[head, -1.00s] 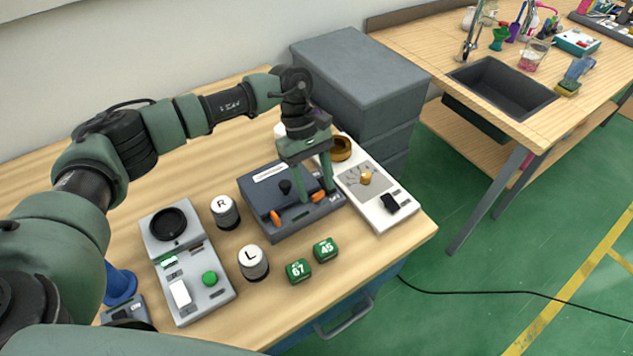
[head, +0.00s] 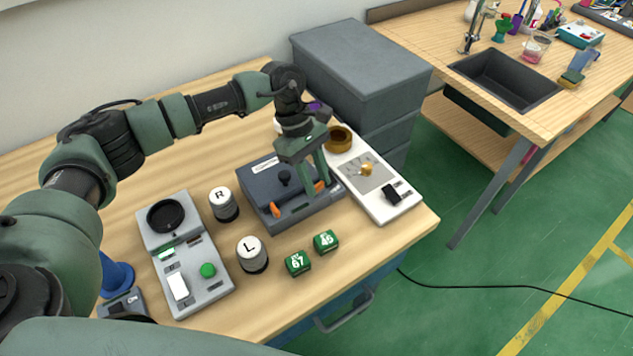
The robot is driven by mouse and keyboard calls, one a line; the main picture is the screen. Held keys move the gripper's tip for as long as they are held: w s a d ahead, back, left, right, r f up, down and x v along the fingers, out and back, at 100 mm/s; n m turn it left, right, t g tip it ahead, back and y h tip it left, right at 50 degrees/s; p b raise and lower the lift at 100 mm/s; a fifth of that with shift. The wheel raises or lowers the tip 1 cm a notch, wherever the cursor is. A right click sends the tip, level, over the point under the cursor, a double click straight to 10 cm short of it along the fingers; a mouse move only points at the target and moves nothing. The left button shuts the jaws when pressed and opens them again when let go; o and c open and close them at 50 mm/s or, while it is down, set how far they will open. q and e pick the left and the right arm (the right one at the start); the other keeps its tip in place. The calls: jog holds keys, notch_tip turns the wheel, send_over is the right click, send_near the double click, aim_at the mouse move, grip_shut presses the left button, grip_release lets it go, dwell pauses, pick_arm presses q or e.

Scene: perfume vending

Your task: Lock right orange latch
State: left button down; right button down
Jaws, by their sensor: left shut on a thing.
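The dark grey-blue box (head: 285,215) sits on the wooden table with a black knob on top and two orange latches on its front side. The left orange latch (head: 275,209) stands clear of my gripper. The right orange latch (head: 319,186) is at the fingertips of my left gripper (head: 316,182). My left gripper points down over the right part of the box and is shut on the right orange latch; its fingers partly hide the latch. My right gripper is not in view.
A white device with a brass knob (head: 366,169) stands close on the box's right. Bottles marked R (head: 223,205) and L (head: 252,255) and green blocks (head: 298,263) lie left and in front. A grey device (head: 188,260) is further left. Grey drawers (head: 360,70) stand behind.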

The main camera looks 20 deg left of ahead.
pick_arm(q)
jog(key=shift+n+t+b, duration=0.3)
jog(key=shift+n+b, duration=0.05)
jog(key=shift+n, duration=0.45)
jog(key=shift+r, duration=0.1)
jog(key=c, duration=1)
grip_release()
jog(key=shift+c, duration=0.2)
jog(key=b+v, duration=0.2)
jog(key=v, duration=0.4)
jog(key=shift+a+r, duration=0.15)
jog(key=shift+a, duration=0.1)
jog(key=shift+a+r, duration=0.25)
jog(key=shift+r, duration=0.4)
jog(key=shift+c, duration=0.3)
